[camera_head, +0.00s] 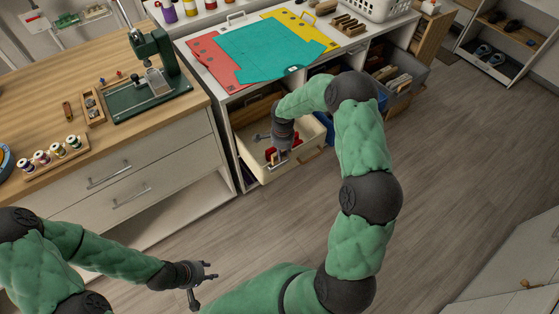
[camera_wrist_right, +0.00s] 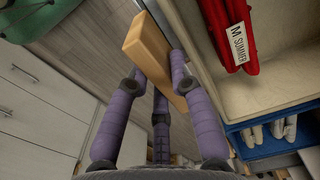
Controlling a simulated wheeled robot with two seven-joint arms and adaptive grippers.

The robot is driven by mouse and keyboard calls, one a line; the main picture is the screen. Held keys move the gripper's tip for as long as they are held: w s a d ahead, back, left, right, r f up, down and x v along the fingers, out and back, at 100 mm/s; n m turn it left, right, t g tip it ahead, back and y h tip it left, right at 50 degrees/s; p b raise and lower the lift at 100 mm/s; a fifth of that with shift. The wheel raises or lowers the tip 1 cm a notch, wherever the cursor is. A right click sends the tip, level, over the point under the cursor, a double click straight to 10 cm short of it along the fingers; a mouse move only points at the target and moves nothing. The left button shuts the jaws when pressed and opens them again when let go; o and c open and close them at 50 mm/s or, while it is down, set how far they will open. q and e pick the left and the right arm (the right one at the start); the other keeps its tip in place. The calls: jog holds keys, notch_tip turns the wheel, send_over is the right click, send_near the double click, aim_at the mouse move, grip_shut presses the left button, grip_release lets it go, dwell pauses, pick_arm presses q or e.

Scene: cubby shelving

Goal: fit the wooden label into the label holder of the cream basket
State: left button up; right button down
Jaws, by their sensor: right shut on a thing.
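The cream basket (camera_head: 264,172) is drawn out from under the white counter and holds red things. My right gripper (camera_head: 272,150) is at the basket, over its front part. In the right wrist view its fingers (camera_wrist_right: 157,78) close on a pale wooden piece (camera_wrist_right: 148,45), which I take to be the wooden label. It lies beside the basket's pale rim; whether they touch is unclear. I cannot make out the label holder. My left gripper (camera_head: 203,283) is open and empty, low over the floor, away from the basket.
A red item with a white "M SUMMER" tag (camera_wrist_right: 236,40) lies inside the basket. A blue bin (camera_wrist_right: 275,130) is beside it. A grey bin (camera_head: 408,85) stands open farther right. A wooden workbench (camera_head: 60,90) is at left. The floor in front is clear.

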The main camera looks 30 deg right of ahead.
jog(key=shift+w+a+f, duration=0.2)
jog(key=shift+a+f, duration=0.05)
jog(key=shift+f, duration=0.1)
jog(key=shift+w+a+f+b, duration=0.1)
jog(key=shift+w+f+b, duration=0.1)
jog(key=shift+f+b, duration=1.2)
jog(key=shift+f+p, duration=0.3)
jog(key=shift+f, duration=0.05)
jog(key=shift+f, duration=0.15)
jog(key=c, duration=1.1)
grip_release()
